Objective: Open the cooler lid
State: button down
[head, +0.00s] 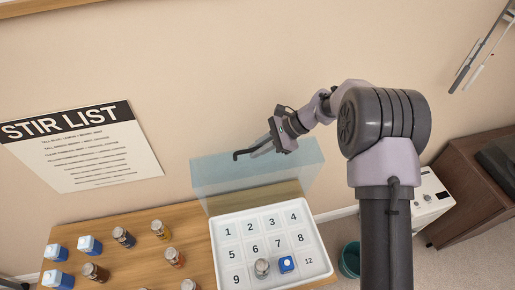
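A translucent blue box-like shape (228,181) stands at the back of the wooden table, behind the white tray. A white box (428,204) with small dark details on its top stands low at the right, partly hidden by my arm. My gripper (252,152) points left, in front of or above the blue shape's upper edge; contact cannot be told. The fingers are small and seen side-on, so their opening is unclear. I see nothing held in them.
The white numbered tray (228,255) holds a grey-topped jar (262,268) and a blue-and-white container (287,264). Several bottles and blue containers stand on the wooden table (135,265) at left. A teal bin (349,262) and brown cabinet (470,192) are at right. A "STIR LIST" poster (85,150) hangs left.

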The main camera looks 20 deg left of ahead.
jog(key=c, duration=1.5)
grip_release()
jog(key=shift+o, duration=0.2)
